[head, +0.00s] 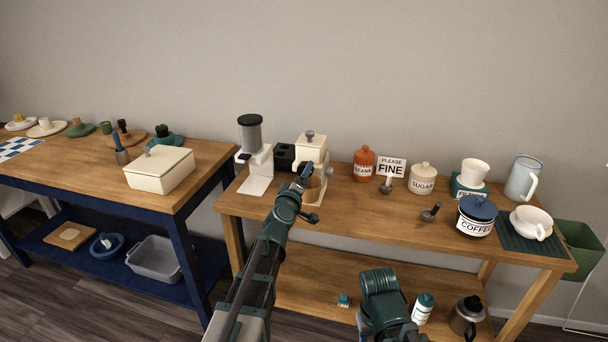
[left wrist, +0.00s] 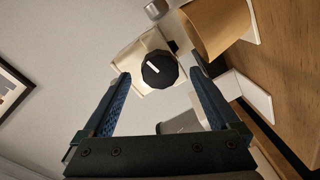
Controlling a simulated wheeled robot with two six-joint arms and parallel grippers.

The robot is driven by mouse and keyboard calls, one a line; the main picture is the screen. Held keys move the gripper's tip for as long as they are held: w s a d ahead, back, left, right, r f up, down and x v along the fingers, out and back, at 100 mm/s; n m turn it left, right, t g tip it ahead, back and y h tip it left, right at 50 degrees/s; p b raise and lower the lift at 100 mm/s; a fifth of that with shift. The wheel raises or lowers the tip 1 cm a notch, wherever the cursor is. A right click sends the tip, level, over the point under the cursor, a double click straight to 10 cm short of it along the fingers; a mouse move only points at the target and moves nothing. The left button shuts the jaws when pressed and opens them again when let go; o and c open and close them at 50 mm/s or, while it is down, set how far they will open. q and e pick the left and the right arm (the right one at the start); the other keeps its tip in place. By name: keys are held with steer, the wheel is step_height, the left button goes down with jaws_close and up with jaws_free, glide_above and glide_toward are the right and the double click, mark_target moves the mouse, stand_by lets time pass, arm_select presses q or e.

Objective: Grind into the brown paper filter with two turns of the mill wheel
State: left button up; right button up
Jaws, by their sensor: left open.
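The cream mill (head: 312,150) stands at the back left of the right-hand table, with a metal knob on top. The brown paper filter (head: 314,191) is at the mill's front, partly hidden by my gripper. It also shows in the left wrist view (left wrist: 215,25). My left gripper (head: 306,173) is in front of the mill. In the left wrist view its fingers are apart and empty. A dark faceted knob or wheel (left wrist: 160,70) with a white line is on the mill's cream body, lying between the fingers in the picture; contact is not visible.
A grinder (head: 251,145) with a grey hopper stands left of the mill, with a black block (head: 284,157) between them. A red beans jar (head: 364,164), a sign (head: 391,168) and a sugar jar (head: 423,178) stand right. The table front between mill and coffee jar (head: 476,215) is mostly clear.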

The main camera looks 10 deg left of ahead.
arm_select(q)
steer(key=s, duration=1.1)
steer(key=shift+s+r, duration=0.25)
arm_select(e)
steer(key=shift+r, duration=0.25)
arm_select(q)
steer(key=shift+a, duration=0.15)
